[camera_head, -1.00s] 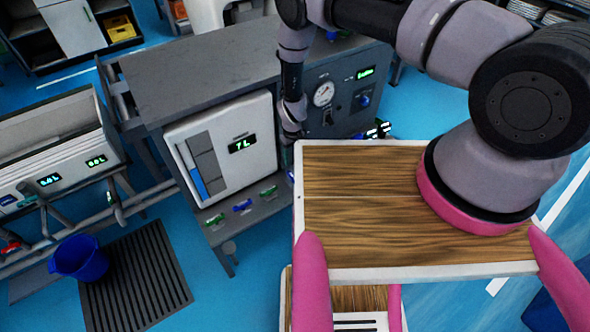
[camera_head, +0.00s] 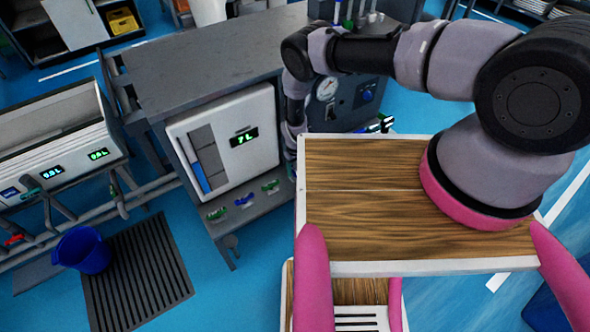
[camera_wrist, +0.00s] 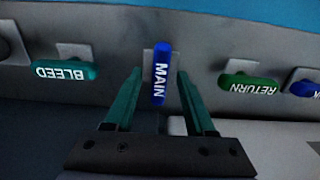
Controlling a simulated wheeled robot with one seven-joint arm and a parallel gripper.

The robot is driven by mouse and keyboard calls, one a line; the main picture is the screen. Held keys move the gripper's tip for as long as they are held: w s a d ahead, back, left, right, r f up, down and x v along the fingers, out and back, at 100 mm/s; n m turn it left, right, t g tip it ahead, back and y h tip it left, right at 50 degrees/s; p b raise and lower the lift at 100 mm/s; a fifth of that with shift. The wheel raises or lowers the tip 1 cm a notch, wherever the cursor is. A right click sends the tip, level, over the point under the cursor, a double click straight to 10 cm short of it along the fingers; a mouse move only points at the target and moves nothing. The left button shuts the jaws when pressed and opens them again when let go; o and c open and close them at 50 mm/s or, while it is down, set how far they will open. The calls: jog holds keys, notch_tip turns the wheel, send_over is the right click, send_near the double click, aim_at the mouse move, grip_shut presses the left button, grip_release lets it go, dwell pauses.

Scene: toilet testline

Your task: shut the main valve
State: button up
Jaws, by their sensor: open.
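The main valve (camera_wrist: 160,75) shows in the wrist view as a blue handle lettered MAIN, standing upright in the picture on a grey panel. My gripper (camera_wrist: 155,76) is open, with one dark green finger on each side of this handle. The fingers look apart from it, with gaps on both sides. I cannot tell how deep the handle sits between the tips. In the head view the gripper is hidden behind my arm and wooden-topped body, and I cannot pick out the main valve there with certainty.
In the wrist view, a green BLEED handle (camera_wrist: 63,70) lies crosswise to the left. A green RETURN handle (camera_wrist: 248,85) and another blue handle (camera_wrist: 305,89) are to the right. The head view shows a bench (camera_head: 215,60) with a 7L display (camera_head: 244,137) and a pressure gauge (camera_head: 327,88).

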grip_shut()
jog(key=m, duration=1.3)
jog(key=shift+m, duration=2.5)
